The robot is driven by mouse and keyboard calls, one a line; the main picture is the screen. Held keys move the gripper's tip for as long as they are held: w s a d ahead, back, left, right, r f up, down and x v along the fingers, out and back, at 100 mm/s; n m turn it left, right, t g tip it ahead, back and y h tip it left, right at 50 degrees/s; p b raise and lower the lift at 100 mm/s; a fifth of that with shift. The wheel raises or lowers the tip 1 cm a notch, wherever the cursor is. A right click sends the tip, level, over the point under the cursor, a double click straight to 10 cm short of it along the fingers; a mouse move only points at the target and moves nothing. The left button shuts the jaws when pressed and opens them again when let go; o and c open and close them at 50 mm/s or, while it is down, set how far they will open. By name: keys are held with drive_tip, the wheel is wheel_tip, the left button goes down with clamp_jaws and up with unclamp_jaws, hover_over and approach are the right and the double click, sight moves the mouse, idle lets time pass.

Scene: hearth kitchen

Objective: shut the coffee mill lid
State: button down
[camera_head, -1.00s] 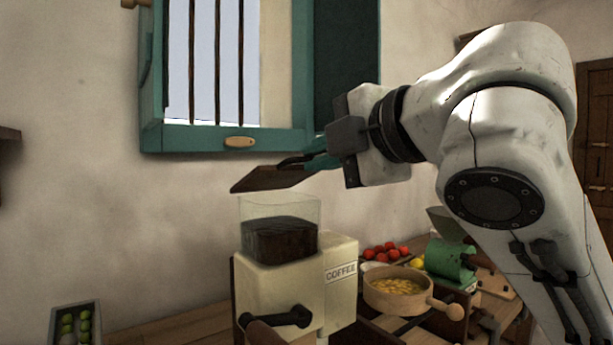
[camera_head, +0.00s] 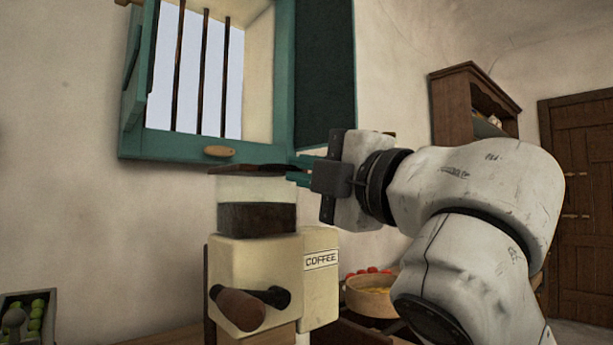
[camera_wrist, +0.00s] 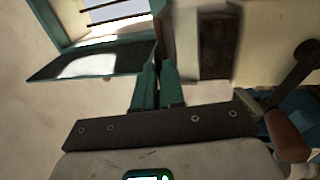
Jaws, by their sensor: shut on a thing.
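The thin brown lid (camera_head: 252,169) lies nearly level over the hopper's top in the head view. I cannot tell whether it touches the rim all round. My gripper (camera_head: 303,174) is at the right side of the lid and shut on its edge. The teal fingers also show close together in the wrist view (camera_wrist: 157,84); the lid is hard to make out there.
The mill's crank (camera_head: 250,302) sticks out in front, with a wooden knob. A teal-framed window (camera_head: 205,150) is just behind and above. A wooden pan (camera_head: 370,297) stands right of the mill. A box of green fruit (camera_head: 30,322) is at lower left.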

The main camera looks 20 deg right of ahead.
drive_tip(key=shift+f, duration=0.2)
drive_tip(key=c, duration=1.2)
unclamp_jaws()
drive_tip(key=shift+r, duration=0.1)
drive_tip(key=shift+b+v, duration=1.45)
drive_tip(key=shift+v, duration=3.95)
drive_tip(key=shift+w, duration=0.1)
